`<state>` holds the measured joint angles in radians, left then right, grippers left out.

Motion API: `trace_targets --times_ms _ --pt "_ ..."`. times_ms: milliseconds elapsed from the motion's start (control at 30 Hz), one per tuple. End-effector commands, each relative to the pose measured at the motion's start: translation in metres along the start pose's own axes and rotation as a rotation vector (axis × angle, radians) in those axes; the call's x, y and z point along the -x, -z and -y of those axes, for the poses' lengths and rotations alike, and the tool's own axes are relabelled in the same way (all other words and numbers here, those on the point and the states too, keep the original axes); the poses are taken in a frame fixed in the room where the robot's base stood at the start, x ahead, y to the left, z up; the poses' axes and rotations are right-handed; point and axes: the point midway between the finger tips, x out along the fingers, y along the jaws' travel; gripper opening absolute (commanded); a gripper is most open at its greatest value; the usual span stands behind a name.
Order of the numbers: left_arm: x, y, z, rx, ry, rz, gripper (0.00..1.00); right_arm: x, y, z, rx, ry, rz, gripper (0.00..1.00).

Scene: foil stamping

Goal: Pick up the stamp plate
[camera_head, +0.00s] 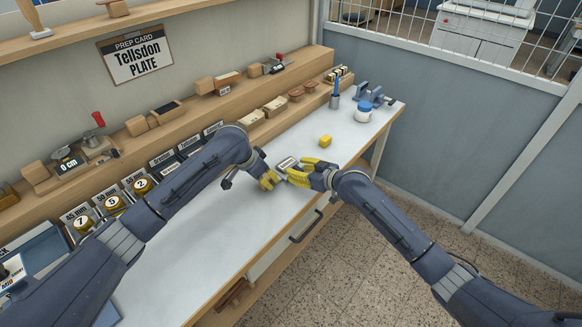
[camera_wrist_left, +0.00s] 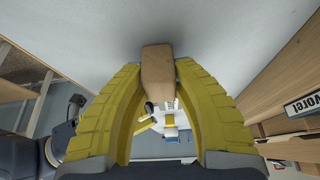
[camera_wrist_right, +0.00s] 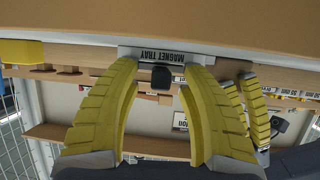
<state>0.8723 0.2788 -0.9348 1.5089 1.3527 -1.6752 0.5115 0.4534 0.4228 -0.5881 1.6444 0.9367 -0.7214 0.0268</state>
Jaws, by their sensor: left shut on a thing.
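My left gripper (camera_head: 268,179) is low over the white bench. In the left wrist view its yellow fingers (camera_wrist_left: 160,85) are shut on a brown wooden block (camera_wrist_left: 157,70); I cannot tell whether this is the stamp plate's handle. My right gripper (camera_head: 294,173) is close by on the right, with its fingers apart. In the right wrist view a grey piece marked MAGNET TRAY (camera_wrist_right: 170,55) spans the front of these fingers (camera_wrist_right: 158,68), with a small black part (camera_wrist_right: 161,77) in the gap. The tray also shows between the grippers in the head view (camera_head: 287,162).
The bench front is clear.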

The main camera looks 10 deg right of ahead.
Motion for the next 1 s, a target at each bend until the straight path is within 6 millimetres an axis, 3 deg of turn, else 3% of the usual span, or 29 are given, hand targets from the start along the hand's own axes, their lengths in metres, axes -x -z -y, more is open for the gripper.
trace_targets --times_ms 67,333,1000 --pt "-0.0011 -0.0013 -0.0003 0.000 -0.001 0.003 0.00 0.0001 0.0000 0.0000 0.000 0.000 0.000 0.32" --pt "-0.0010 -0.0012 -0.0003 0.000 -0.001 0.003 0.00 0.0003 -0.0001 -0.0001 0.000 0.000 0.000 0.01" --pt "-0.0010 -0.0011 -0.0004 0.000 -0.001 0.002 0.00 0.0025 0.0062 -0.0001 0.001 0.000 -0.002 0.00"
